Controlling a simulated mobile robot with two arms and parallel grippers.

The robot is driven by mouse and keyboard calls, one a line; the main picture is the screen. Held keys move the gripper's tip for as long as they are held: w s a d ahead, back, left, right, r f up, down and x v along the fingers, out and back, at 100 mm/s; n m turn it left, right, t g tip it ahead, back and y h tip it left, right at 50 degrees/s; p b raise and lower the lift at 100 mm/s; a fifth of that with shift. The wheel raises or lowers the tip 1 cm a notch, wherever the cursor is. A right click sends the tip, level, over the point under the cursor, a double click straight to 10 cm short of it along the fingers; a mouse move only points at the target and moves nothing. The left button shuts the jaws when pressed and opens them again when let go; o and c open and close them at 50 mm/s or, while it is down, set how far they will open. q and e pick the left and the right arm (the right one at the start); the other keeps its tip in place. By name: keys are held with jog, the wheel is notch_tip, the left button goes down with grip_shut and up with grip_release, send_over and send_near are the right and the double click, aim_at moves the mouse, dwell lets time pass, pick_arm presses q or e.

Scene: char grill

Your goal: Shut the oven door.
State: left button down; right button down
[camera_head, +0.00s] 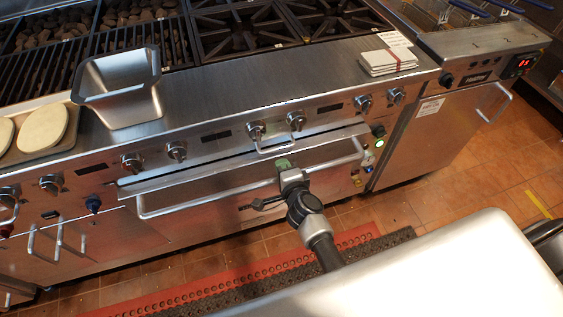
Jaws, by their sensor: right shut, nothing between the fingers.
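The oven door (215,190) is a wide steel panel in the middle of the range front. Its top edge stands out a little from the front, with a narrow gap above it. A long bar handle (200,203) runs across the door. My right gripper (285,165) is at the door's upper edge, right of its middle, over the handle line. Its fingers are shut with nothing between them. Whether it touches the door or handle I cannot tell. It hides part of the handle. My left gripper is not in view.
Control knobs (255,130) line the front above the door. A steel pan (120,92) and flat dough rounds (43,126) sit on the range's ledge. A stack of cloths (388,61) lies at right. Red and black mats (210,283) lie on the tiled floor.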

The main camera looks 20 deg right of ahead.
aim_at(278, 154)
jog(key=shift+w+r, duration=0.1)
jog(key=shift+w, duration=0.45)
jog(key=shift+w+r, duration=0.15)
jog(key=shift+w, duration=1.6)
jog(key=shift+s, duration=0.1)
